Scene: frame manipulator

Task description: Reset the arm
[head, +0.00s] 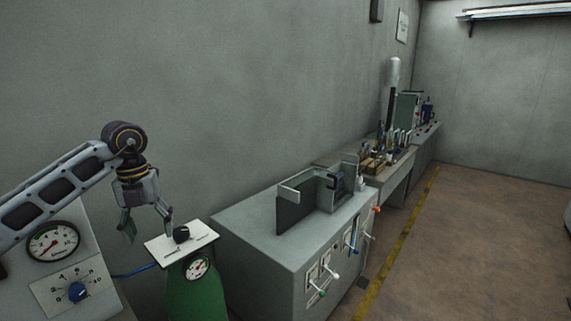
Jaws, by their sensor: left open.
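My left gripper (146,222) hangs from the left arm (58,186), which comes in from the left edge in the head view. Its jaws point down and are spread apart, with nothing visible between them. The fingertips are near a white plate with a black knob (181,234) on top of a green cylinder (195,295). I cannot tell whether they touch the plate. My right gripper is not in view.
A panel with a gauge (53,241) and a blue dial (77,292) stands at the lower left. A grey cabinet (255,240) with levers is right of the cylinder. Benches with tools (385,157) line the wall. The brown floor (480,240) at right is clear.

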